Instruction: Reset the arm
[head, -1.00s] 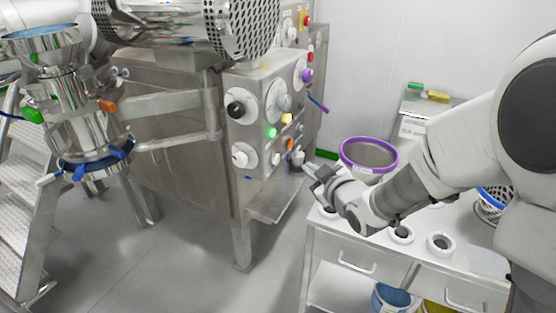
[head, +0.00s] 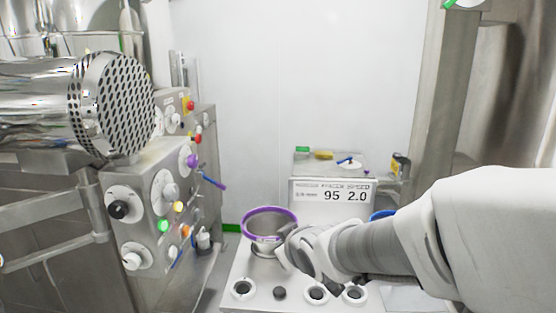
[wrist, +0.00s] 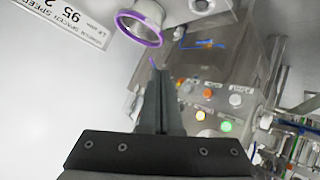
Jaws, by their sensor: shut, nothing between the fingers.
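My arm reaches in from the right in the head view. My gripper (head: 283,237) is in front of the purple-rimmed sieve bowl (head: 262,222), overlapping it in the picture; I cannot tell whether they touch. In the wrist view my gripper (wrist: 158,70) shows its two fingers together with nothing between them. The purple-rimmed bowl also shows in the wrist view (wrist: 147,14), just beyond the fingertips.
A steel control panel (head: 148,205) with several knobs and buttons stands at left, under a perforated drum (head: 112,105). A white device with a display (head: 331,193) stands behind the bowl. The white cart top (head: 245,270) has several round holders. Grey wall fills the back.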

